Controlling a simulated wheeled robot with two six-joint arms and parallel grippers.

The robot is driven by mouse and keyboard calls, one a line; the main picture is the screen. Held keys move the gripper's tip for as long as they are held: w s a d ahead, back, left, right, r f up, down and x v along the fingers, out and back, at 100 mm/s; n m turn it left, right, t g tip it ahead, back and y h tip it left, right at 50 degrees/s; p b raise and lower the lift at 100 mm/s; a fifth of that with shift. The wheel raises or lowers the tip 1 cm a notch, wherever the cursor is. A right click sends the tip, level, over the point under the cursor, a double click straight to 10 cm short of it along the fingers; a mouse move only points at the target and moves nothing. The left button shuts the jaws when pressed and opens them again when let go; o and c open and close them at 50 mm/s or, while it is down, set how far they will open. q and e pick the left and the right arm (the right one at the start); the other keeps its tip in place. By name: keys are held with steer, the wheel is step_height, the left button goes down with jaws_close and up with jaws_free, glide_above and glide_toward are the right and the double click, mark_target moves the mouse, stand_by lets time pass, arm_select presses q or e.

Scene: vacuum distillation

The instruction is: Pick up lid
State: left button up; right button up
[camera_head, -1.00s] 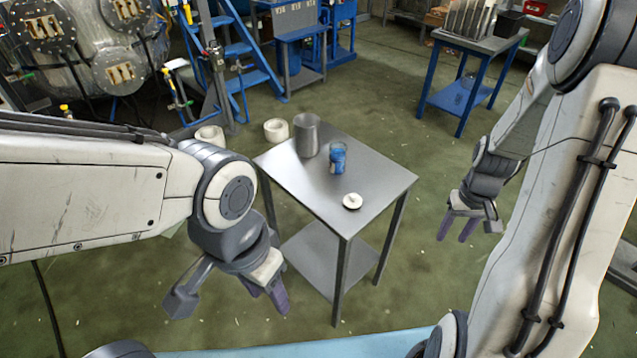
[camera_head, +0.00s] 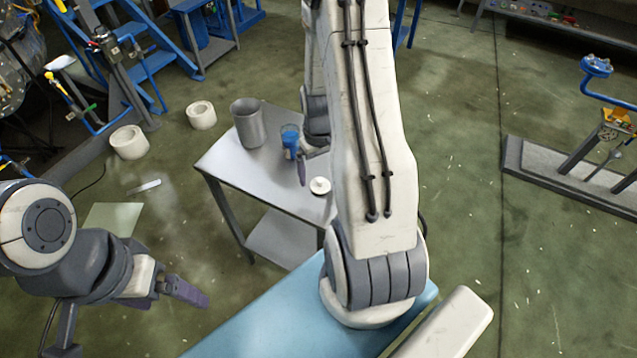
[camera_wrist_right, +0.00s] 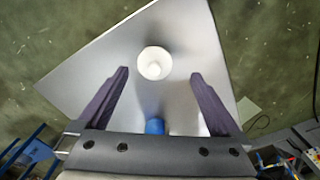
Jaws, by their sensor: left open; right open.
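The lid (camera_head: 320,186) is a small round white piece with a raised knob. It lies on the metal table (camera_head: 228,172), near its right edge in the head view. In the right wrist view the lid (camera_wrist_right: 155,63) lies ahead of my right gripper (camera_wrist_right: 160,80), roughly centred between its open, empty fingers. In the head view my right gripper (camera_head: 302,171) is over the table beside the lid, partly hidden by my own arm. A blue-and-clear container (camera_head: 290,140) stands behind the lid. My left gripper (camera_head: 185,292) is open and empty, off to the left of the table.
A grey metal cylinder (camera_head: 247,122) stands at the table's back left corner. White rings (camera_head: 129,142) lie on the floor to the left. A blue staircase (camera_head: 140,45) stands behind. The near left part of the tabletop is clear.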

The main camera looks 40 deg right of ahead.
mark_target(320, 179)
steer(key=shift+w+d+f+p, duration=0.1)
steer(key=shift+d+f+p, duration=0.05)
steer(key=shift+f, duration=0.7)
steer(key=shift+w+d+f+p, duration=0.1)
steer(key=shift+d+f+p, duration=0.1)
steer(key=shift+f, duration=0.7)
steer(key=shift+w+d+f+p, duration=0.1)
steer(key=shift+d+f+p, duration=0.05)
steer(key=shift+f, duration=0.7)
steer(key=c, duration=1.3)
steer(key=shift+r, duration=0.15)
